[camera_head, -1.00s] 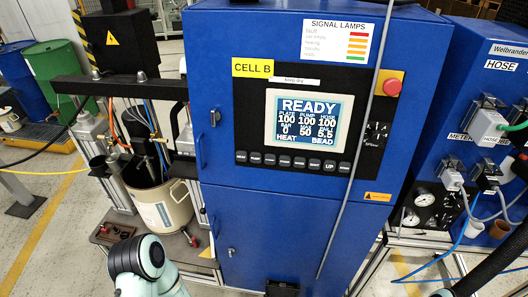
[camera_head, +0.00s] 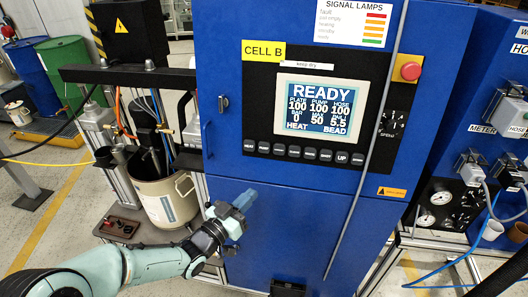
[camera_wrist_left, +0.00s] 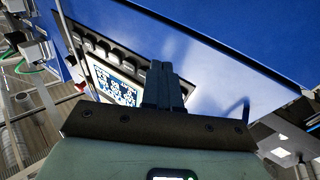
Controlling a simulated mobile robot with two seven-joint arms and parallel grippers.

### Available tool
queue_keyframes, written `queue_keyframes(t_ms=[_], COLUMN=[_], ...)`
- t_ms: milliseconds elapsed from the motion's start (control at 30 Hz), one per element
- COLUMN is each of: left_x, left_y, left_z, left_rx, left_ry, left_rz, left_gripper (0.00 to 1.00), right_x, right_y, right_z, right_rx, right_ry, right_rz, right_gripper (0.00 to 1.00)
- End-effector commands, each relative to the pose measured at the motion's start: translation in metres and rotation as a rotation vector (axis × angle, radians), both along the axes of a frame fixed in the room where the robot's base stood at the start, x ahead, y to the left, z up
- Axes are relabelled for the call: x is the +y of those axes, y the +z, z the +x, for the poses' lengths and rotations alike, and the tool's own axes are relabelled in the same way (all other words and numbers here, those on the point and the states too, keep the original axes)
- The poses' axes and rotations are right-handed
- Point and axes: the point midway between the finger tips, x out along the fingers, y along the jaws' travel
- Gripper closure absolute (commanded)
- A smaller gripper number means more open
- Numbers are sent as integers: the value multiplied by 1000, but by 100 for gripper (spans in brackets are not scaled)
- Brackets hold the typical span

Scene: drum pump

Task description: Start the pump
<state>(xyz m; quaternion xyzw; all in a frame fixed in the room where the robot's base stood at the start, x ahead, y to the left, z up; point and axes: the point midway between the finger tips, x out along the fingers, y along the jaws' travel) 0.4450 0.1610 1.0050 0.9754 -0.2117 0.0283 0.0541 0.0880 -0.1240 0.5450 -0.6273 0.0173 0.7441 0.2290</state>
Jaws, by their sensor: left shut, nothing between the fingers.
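The blue control cabinet (camera_head: 300,195) fills the middle of the head view. Its screen (camera_head: 320,107) reads READY, with PLATE, PUMP and HOSE at 100 and BAR at 0. A row of dark push buttons (camera_head: 310,154) runs below the screen; most labels are too small to read. The drum pump (camera_head: 165,195) stands left of the cabinet, over a beige drum. My left gripper (camera_head: 246,198) is shut and empty, below the button row in the picture, before the cabinet's lower door. In the left wrist view its fingers (camera_wrist_left: 162,82) are together, beside the screen (camera_wrist_left: 115,88). My right gripper is not in view.
A red emergency stop (camera_head: 410,71) sits right of the screen. A grey pole (camera_head: 365,150) stands upright before the cabinet. Gauges (camera_head: 440,195) and hose connectors (camera_head: 510,110) are at right.

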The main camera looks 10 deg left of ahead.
Motion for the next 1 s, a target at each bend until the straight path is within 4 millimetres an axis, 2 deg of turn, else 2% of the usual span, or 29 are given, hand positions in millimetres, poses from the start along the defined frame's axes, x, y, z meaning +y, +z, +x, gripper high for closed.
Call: queue_keyframes(t_ms=[33,100,200,333,467,767,1000], left_x=[-2,-6,-10,-14,-15,-15,-15], left_y=[22,50,80,103,112,112,110], left_z=[-3,-9,-18,-27,-30,-30,-17], left_rx=[-68,-148,-237,-308,-333,-334,-332], left_ry=[-17,-41,-71,-95,-105,-105,-105], left_rz=[8,20,33,44,50,50,50], left_gripper=[100,100,100,100,100,100,100], right_x=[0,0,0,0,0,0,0], right_y=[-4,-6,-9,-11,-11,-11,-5], right_z=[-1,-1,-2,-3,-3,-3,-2], right_rx=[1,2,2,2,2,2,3], right_ry=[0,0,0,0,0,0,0], right_rz=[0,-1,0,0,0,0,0], right_gripper=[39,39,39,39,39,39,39])
